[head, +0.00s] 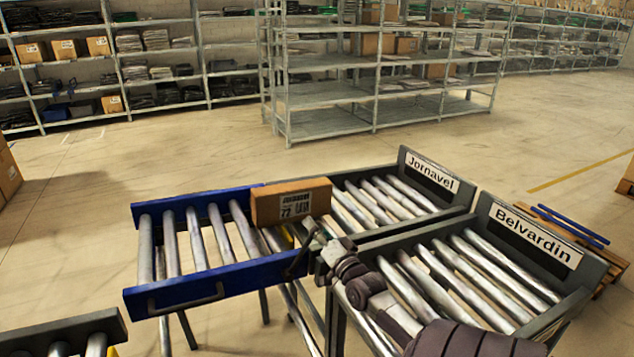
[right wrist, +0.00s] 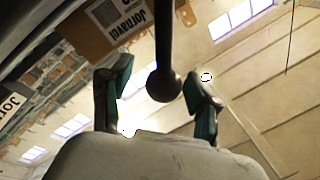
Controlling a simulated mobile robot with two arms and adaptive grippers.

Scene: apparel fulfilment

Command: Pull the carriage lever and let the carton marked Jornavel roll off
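The brown carton (head: 292,202) sits at the right end of the blue roller carriage (head: 205,283), against the Jornavel lane. Its label reads Jornavel in the right wrist view (right wrist: 103,42). The Jornavel lane (head: 464,209) has an empty roller bed and a name sign (head: 432,171). My right gripper (head: 312,240) is at the carriage's front right corner, below the carton. In the right wrist view, a dark lever with a ball knob (right wrist: 164,85) hangs between the open fingers (right wrist: 160,98), with gaps visible on both sides. My left gripper is out of view.
The empty Belvardin lane (head: 487,205) lies just right of the Jornavel lane, under my right arm. Another roller section (head: 60,335) shows at the bottom left. A pallet with blue bars (head: 572,226) stands at the right. Shelves (head: 380,75) stand behind, across open floor.

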